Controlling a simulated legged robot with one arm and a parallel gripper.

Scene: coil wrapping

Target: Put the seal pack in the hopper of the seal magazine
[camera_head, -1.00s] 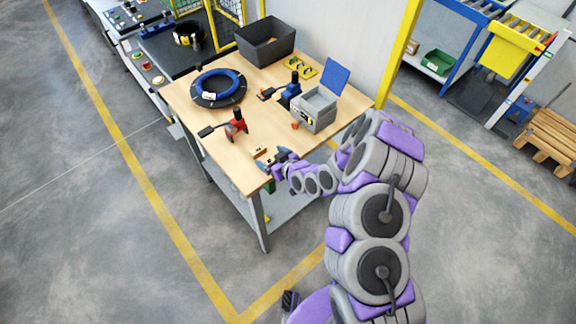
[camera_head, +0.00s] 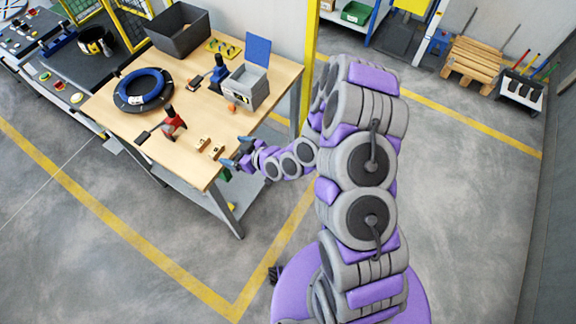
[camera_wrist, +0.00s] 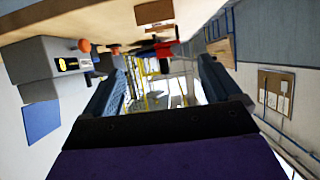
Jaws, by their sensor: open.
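Two small tan-brown packs, (camera_head: 202,143) and (camera_head: 216,152), lie on the wooden table near its front edge; I cannot tell which is the seal pack. They also show at the top of the wrist view (camera_wrist: 153,12). The seal magazine (camera_head: 247,88) appears to be the grey box with its blue lid raised and an orange knob in front. It appears inverted at the left of the wrist view (camera_wrist: 40,60). My gripper (camera_head: 234,151) is open and empty at the table's front edge, just right of the packs. Its two fingers are spread in the wrist view (camera_wrist: 163,85).
A red-handled tool (camera_head: 172,123) stands left of the packs, and a blue tool (camera_head: 218,75) beside the magazine. A blue ring coil (camera_head: 143,88) lies at the left. A dark grey bin (camera_head: 177,32) stands at the back. A yellow post (camera_head: 308,60) rises behind the table's right end.

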